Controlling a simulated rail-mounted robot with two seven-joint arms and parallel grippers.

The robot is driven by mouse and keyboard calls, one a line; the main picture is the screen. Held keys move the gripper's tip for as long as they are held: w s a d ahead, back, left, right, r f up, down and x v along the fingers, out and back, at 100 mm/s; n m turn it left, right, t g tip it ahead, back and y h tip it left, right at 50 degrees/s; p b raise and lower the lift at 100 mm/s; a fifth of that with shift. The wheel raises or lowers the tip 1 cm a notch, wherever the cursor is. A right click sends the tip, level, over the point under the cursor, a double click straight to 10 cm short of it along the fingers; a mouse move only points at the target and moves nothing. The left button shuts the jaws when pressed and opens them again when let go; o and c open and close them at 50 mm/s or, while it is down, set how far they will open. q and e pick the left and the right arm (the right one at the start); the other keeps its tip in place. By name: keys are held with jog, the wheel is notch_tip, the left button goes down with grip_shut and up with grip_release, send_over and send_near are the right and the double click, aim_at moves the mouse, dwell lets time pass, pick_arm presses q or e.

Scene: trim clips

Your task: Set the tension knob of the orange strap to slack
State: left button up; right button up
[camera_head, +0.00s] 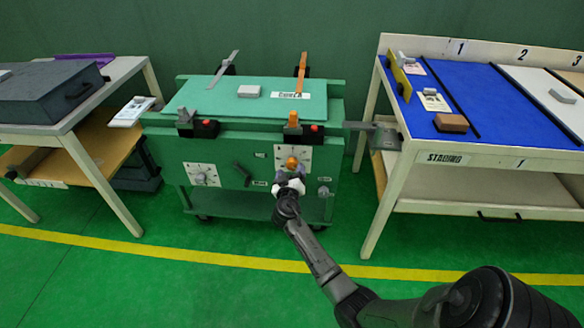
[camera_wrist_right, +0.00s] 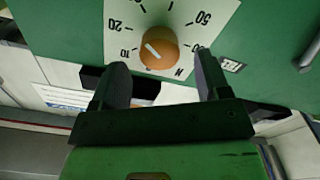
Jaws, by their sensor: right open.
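The orange strap (camera_head: 301,72) runs over the back of the green cart top, with an orange-topped buckle (camera_head: 292,122) at the front edge. Below it, the orange tension knob (camera_head: 291,163) sits on a white dial plate on the cart's front. In the right wrist view the knob (camera_wrist_right: 158,48) has a pale pointer line, and the plate (camera_wrist_right: 193,18) carries upside-down numbers including 10, 20 and 50. My right gripper (camera_head: 288,187) is open in front of the knob. Its fingertips (camera_wrist_right: 160,68) flank the knob with gaps on both sides. My left gripper is not in view.
A second dial with a grey knob (camera_head: 200,178) is at the cart's left, beside a dark lever (camera_head: 242,173). A grey strap (camera_head: 222,70) lies on the cart top. Tables stand left and right; the green floor in front is clear.

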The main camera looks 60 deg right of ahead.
aim_at(292, 167)
jog(key=shift+b+x, duration=0.5)
jog(key=shift+x, duration=1.55)
jog(key=c, duration=0.9)
jog(key=shift+c, duration=0.2)
jog(key=shift+n, duration=0.3)
